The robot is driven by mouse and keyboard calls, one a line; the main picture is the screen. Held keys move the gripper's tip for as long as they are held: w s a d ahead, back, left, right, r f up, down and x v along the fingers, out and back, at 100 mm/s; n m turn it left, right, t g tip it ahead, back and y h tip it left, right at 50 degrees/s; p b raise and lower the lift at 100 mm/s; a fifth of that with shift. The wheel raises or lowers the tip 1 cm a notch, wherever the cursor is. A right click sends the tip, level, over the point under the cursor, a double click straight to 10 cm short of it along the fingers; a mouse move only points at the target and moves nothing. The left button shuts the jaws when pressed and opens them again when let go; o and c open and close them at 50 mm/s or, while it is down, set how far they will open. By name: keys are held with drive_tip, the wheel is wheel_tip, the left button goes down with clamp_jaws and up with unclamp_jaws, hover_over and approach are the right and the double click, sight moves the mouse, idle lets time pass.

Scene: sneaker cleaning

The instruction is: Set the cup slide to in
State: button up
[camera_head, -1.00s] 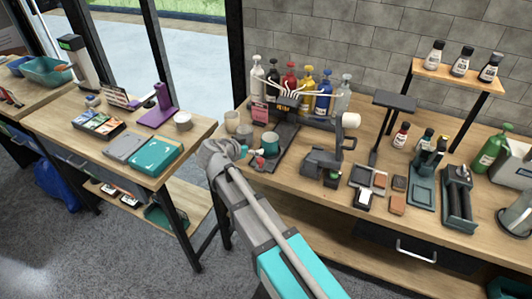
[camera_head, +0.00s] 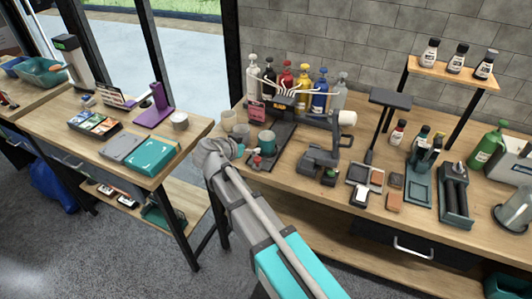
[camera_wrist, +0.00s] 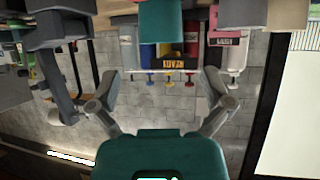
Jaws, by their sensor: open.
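A teal cup (camera_head: 267,140) stands on a dark flat slide plate (camera_head: 284,137) in front of the bottle dispenser (camera_head: 297,101). A small red knob (camera_head: 257,160) shows at the plate's near end. My gripper (camera_head: 241,150) is just left of the cup and knob, largely hidden by my wrist in the head view. In the wrist view, which is upside down, my gripper (camera_wrist: 162,84) has its fingers spread wide with nothing between them. The teal cup (camera_wrist: 161,22) shows at the top centre, beyond the fingers. Contact with the slide or knob cannot be made out.
Pale cups (camera_head: 228,121) stand left of the teal cup. A dark press-like device (camera_head: 320,158) and small trays (camera_head: 366,177) lie to the right. Several coloured bottles (camera_head: 302,86) line the back. The left table (camera_head: 190,135) is separated by a gap.

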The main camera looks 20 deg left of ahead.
sight(257, 158)
drive_tip(key=shift+w+r, duration=0.1)
drive_tip(key=c, duration=0.3)
drive_tip(key=n+g+p, duration=0.1)
drive_tip(key=p, duration=0.1)
drive_tip(key=w+d+r+n+g+p, duration=0.1)
drive_tip(key=g+p, duration=0.1)
drive_tip(key=p, duration=0.1)
drive_tip(key=d+n+g+p, duration=0.1)
drive_tip(key=p, duration=0.1)
drive_tip(key=shift+w+r+g, duration=0.3)
drive_tip(key=shift+w, duration=0.05)
drive_tip(key=n+g+p, duration=0.1)
drive_tip(key=r+n+p, duration=0.1)
drive_tip(key=p, duration=0.1)
drive_tip(key=shift+w+d+g+y, duration=0.15)
drive_tip(key=shift+d+g+y, duration=0.1)
drive_tip(key=shift+g+y, duration=0.15)
wheel_tip(257, 158, up, 5)
drive_tip(key=n+g+y+p, duration=0.1)
drive_tip(key=n+g+p, duration=0.1)
drive_tip(key=n+p, duration=0.1)
drive_tip(key=n+g+y+p, duration=0.1)
drive_tip(key=n+g+p, duration=0.2)
drive_tip(key=p, duration=0.1)
drive_tip(key=shift+a+f+y, duration=0.1)
drive_tip(key=shift+f+y, duration=0.1)
drive_tip(key=shift+y, duration=0.2)
drive_tip(key=shift+f, duration=0.2)
